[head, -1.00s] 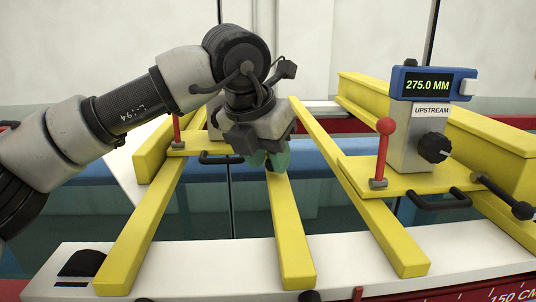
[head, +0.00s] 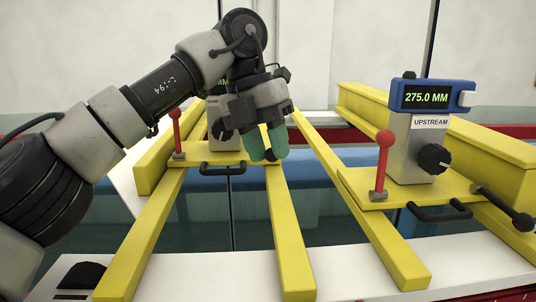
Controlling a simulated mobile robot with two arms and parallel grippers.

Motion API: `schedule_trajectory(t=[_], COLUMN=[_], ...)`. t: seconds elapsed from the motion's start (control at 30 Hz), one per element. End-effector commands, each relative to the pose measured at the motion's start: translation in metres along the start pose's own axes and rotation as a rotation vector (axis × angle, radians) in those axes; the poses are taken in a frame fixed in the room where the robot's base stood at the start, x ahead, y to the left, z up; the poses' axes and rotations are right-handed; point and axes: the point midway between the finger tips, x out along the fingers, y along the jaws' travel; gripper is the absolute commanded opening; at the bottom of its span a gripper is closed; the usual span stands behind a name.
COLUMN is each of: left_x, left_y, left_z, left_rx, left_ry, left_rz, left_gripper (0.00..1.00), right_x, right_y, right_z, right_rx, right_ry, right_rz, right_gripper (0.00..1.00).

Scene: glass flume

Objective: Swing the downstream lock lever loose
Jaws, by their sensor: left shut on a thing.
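The downstream carriage plate (head: 205,158) is yellow and sits across the rails at left centre. My left gripper (head: 266,145) has green fingertips pointing down at the plate's right end. It is shut on the downstream lock lever, whose dark round knob (head: 271,156) shows between and below the fingertips. The rest of that lever is hidden by the gripper. My right gripper is not in view.
A red-knobbed post (head: 175,130) and a black handle (head: 222,170) are on the downstream plate. The upstream carriage (head: 365,180) stands to the right, its display (head: 426,97) reading 275.0 MM, with its own black lock lever (head: 500,207). Yellow rails (head: 288,235) run toward me.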

Motion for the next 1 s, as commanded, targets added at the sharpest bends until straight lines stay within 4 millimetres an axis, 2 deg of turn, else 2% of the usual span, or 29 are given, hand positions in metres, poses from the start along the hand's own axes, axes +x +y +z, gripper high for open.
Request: schedule_trajectory(t=[0.5,0.53,0.67,0.7,1.0], left_x=[-0.0062,-0.0062,-0.0058,-0.0056,-0.0045], left_y=[-0.0018,-0.0018,-0.0014,-0.0013,-0.0006], left_z=[0.0017,0.0017,0.0017,0.0018,0.0016], left_rx=[-0.007,-0.007,-0.009,-0.01,-0.011], left_ry=[0.048,0.048,0.048,0.048,0.044], left_rz=[-0.037,-0.037,-0.036,-0.036,-0.03], left_gripper=[0.0,0.37,0.56,0.59,0.59], right_x=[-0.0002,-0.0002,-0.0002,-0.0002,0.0], right_y=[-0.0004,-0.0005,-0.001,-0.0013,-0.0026], right_z=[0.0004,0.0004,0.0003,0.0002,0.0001], right_rx=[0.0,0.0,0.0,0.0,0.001], right_ry=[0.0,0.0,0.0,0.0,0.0], right_rz=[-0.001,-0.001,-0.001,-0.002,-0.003], right_gripper=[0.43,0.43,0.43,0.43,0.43])
